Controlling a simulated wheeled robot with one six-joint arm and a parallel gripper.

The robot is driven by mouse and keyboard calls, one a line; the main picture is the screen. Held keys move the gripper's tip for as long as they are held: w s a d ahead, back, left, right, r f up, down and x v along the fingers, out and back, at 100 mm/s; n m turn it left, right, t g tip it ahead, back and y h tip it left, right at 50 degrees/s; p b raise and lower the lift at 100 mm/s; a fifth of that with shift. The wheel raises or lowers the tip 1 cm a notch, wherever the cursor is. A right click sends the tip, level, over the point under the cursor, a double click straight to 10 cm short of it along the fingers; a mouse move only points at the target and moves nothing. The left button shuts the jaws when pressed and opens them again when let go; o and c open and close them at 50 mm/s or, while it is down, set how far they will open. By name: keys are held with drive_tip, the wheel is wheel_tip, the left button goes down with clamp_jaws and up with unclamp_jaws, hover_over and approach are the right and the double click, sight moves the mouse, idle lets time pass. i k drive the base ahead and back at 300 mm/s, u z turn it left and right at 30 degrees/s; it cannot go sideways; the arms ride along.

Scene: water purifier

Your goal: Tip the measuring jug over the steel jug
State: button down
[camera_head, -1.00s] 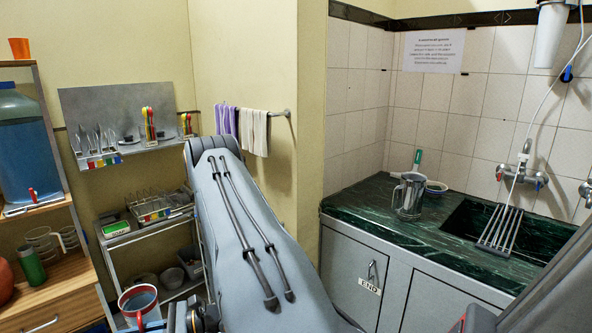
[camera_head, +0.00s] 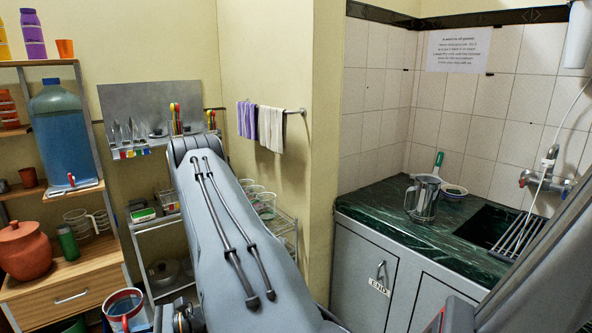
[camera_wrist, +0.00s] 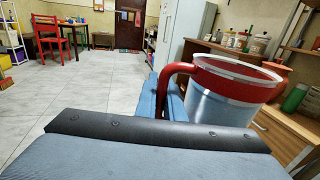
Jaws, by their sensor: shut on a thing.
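The measuring jug (camera_head: 124,306) is clear with a red rim and red handle. In the head view it is at the lower left, upright, with what looks like bluish liquid inside. My gripper (camera_wrist: 168,98) is shut on its red handle in the wrist view, with the jug (camera_wrist: 235,95) to the right of the jaws. In the head view my arm partly hides the gripper. The steel jug (camera_head: 423,199) stands upright on the dark green counter at the right, far from my gripper.
The green counter (camera_head: 385,212) has a sink with a steel rack (camera_head: 515,232) on its right. A green-handled brush (camera_head: 438,161) and a bowl (camera_head: 453,191) are by the steel jug. Wooden shelves (camera_head: 70,275) with a clay pot (camera_head: 24,250) stand at left. A wall corner separates shelves and counter.

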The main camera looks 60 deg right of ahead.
sight(427, 189)
drive_tip(key=z, duration=0.05)
drive_tip(key=k, duration=1.1)
drive_tip(key=z, duration=1.9)
drive_tip(key=i, duration=0.5)
drive_tip(key=u, duration=0.05)
